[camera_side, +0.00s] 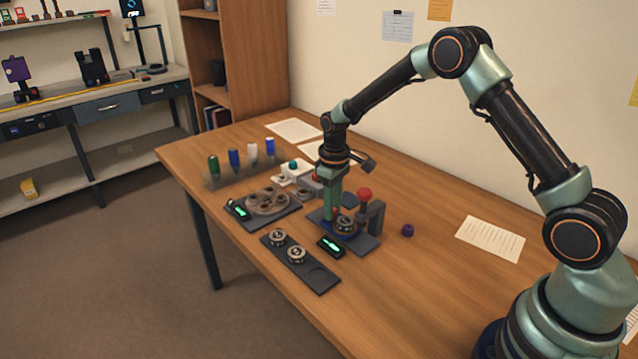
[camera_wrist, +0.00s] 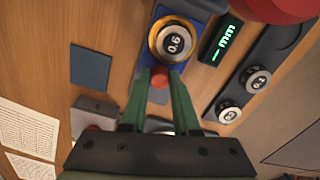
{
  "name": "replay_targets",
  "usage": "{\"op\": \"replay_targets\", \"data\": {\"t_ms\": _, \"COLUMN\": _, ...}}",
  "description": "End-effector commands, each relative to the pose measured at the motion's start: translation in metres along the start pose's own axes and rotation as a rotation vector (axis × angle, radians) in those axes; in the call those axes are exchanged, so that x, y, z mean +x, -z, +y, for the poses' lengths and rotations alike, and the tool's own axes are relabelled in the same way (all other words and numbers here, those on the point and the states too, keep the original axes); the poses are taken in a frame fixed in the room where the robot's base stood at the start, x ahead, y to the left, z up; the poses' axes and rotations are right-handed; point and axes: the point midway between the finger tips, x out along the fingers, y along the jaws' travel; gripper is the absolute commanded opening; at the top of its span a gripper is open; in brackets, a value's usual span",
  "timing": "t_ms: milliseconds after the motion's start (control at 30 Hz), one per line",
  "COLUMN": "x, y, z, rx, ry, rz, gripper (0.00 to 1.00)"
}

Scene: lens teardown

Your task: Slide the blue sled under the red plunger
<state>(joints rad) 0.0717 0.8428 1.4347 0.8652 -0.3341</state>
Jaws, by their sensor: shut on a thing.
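The blue sled (camera_wrist: 196,5) carries a round brass-rimmed disc (camera_wrist: 174,42) marked 0.6; it also shows low on the dark fixture in the side view (camera_side: 334,228). My gripper (camera_wrist: 160,70) is shut on a small red knob (camera_wrist: 159,79) at the sled's near end. In the side view my gripper (camera_side: 333,214) points straight down, left of the red plunger (camera_side: 364,193). The plunger stands on a dark post at the fixture's right. In the wrist view the plunger (camera_wrist: 275,8) is large and cut off at the top right.
A lit readout (camera_side: 330,246) lies in front of the fixture. A round multi-cup holder (camera_side: 266,203) is at left. A purple piece (camera_side: 408,230) lies on clear table at right.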

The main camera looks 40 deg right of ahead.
Motion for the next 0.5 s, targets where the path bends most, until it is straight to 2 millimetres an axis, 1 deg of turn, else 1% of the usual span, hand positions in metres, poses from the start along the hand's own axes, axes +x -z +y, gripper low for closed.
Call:
{"op": "replay_targets", "data": {"t_ms": 133, "x": -0.0020, "y": -0.0030, "z": -0.0011, "rx": -0.001, "ry": -0.001, "rz": 0.003, "gripper": 0.00}}
{"op": "replay_targets", "data": {"t_ms": 400, "x": -0.0020, "y": -0.0027, "z": -0.0011, "rx": -0.001, "ry": -0.001, "rz": 0.004, "gripper": 0.00}}
{"op": "replay_targets", "data": {"t_ms": 433, "x": -0.0020, "y": -0.0027, "z": -0.0011, "rx": -0.001, "ry": -0.001, "rz": 0.004, "gripper": 0.41}}
{"op": "replay_targets", "data": {"t_ms": 467, "x": -0.0019, "y": -0.0027, "z": -0.0011, "rx": -0.001, "ry": -0.001, "rz": 0.004, "gripper": 0.52}}
{"op": "replay_targets", "data": {"t_ms": 500, "x": -0.0017, "y": -0.0027, "z": -0.0011, "rx": -0.001, "ry": -0.001, "rz": 0.004, "gripper": 0.59}}
